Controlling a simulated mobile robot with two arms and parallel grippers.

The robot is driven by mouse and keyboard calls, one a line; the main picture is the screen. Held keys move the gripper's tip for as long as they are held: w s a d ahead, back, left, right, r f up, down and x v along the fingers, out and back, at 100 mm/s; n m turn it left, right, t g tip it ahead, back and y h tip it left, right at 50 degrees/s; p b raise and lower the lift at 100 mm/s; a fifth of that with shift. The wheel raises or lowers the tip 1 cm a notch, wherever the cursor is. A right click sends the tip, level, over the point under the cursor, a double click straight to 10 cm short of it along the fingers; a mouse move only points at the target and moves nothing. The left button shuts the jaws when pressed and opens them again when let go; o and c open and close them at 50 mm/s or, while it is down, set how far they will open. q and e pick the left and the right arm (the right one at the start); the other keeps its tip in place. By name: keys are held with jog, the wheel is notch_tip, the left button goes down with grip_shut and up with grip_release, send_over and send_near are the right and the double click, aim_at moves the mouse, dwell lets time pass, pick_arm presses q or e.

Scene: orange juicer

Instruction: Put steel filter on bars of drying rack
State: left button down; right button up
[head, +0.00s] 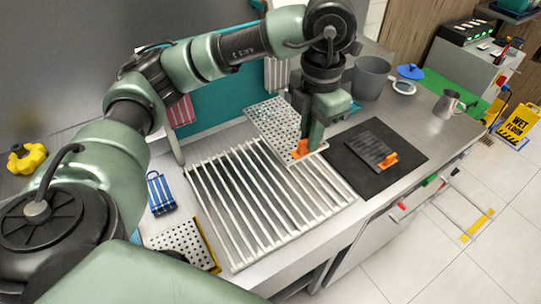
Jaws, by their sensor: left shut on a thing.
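The steel filter (276,122) is a pale perforated plate with an orange grip (301,149) at its near edge. My left gripper (309,142) points down and is shut on the filter at that grip. The filter is over the far right part of the drying rack (232,208) and the counter behind it. I cannot tell whether it touches the bars. The rack is a white frame of parallel bars lying on the counter, and its visible bars are bare. My right gripper is not in view.
A black mat (408,158) with a dark ribbed plate (362,148) lies right of the rack. A grey bin (371,78) and a metal jug (446,103) stand farther right. A blue striped item (160,193) and another perforated plate (178,240) are left of the rack.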

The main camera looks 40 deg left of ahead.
pick_arm(q)
jog(key=n, duration=0.1)
jog(key=r+n, duration=0.1)
jog(key=n, duration=0.1)
jog(key=w+r+n, duration=0.1)
jog(key=shift+n, duration=0.4)
jog(key=n, duration=0.1)
jog(key=r+n, duration=0.1)
jog(key=n, duration=0.1)
jog(key=shift+w+a, duration=0.1)
jog(key=shift+w, duration=0.1)
jog(key=shift+r+n, duration=0.1)
jog(key=shift+n, duration=0.3)
jog(key=shift+f, duration=0.25)
jog(key=p, duration=0.2)
send_near(304, 192)
jog(key=shift+s+a+f+n, duration=0.1)
jog(key=shift+a+n, duration=0.05)
jog(key=shift+n, duration=0.15)
notch_tip(304, 192, down, 4)
jog(key=shift+p, duration=0.35)
jog(key=shift+f, duration=0.3)
